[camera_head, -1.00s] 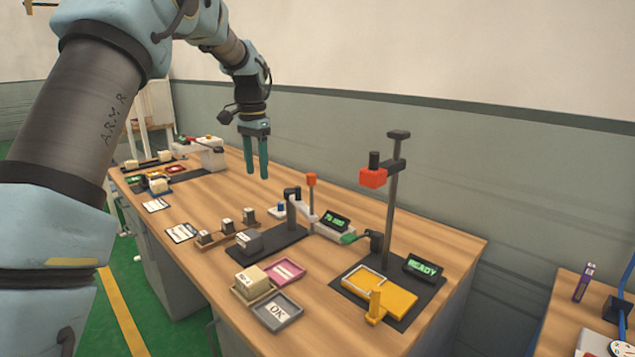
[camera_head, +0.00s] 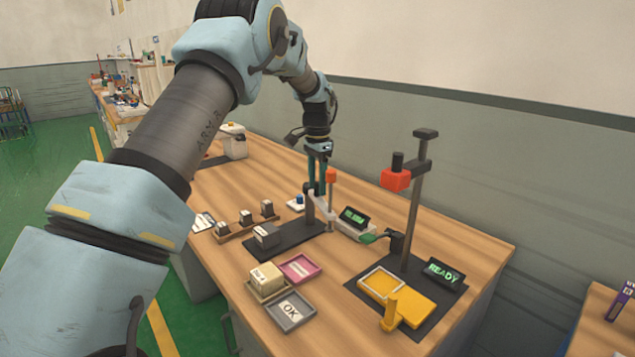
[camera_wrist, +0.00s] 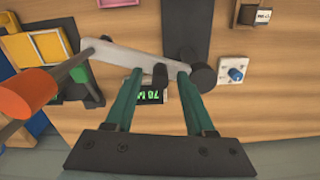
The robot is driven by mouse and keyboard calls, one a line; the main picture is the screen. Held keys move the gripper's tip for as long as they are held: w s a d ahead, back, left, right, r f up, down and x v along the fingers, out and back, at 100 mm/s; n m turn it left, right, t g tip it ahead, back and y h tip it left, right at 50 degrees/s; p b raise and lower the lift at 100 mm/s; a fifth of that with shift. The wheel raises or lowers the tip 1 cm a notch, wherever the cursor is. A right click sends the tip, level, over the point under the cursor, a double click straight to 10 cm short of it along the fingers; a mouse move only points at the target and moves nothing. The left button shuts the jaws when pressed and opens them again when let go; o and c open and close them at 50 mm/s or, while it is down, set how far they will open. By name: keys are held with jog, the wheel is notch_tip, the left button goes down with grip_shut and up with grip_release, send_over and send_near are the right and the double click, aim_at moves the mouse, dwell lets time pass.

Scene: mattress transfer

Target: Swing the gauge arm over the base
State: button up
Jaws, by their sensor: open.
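The gauge arm (camera_head: 322,207) is a light grey bar beside a black post. It stretches out to the side of the dark base (camera_head: 283,243), which bears a grey block (camera_head: 266,235). An orange knob (camera_head: 331,175) tops a stem near the arm's outer end. In the wrist view the arm (camera_wrist: 122,55) runs left from its dark post, and the orange knob (camera_wrist: 28,95) is at left. My gripper (camera_head: 317,189) is open, low at the gauge, pointing down. In the wrist view its fingertips (camera_wrist: 160,72) reach over the bar; I cannot tell whether they touch.
A green-lit display (camera_head: 354,217) stands by the gauge. A tall stand with a red head (camera_head: 396,180) and yellow fixture (camera_head: 409,300) is at right. Trays, one grey with OK (camera_head: 291,312), lie in front. A blue knob (camera_head: 296,204) sits behind the base.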

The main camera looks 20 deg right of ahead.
jog(key=shift+f, duration=0.5)
grip_shut()
dwell(1.2)
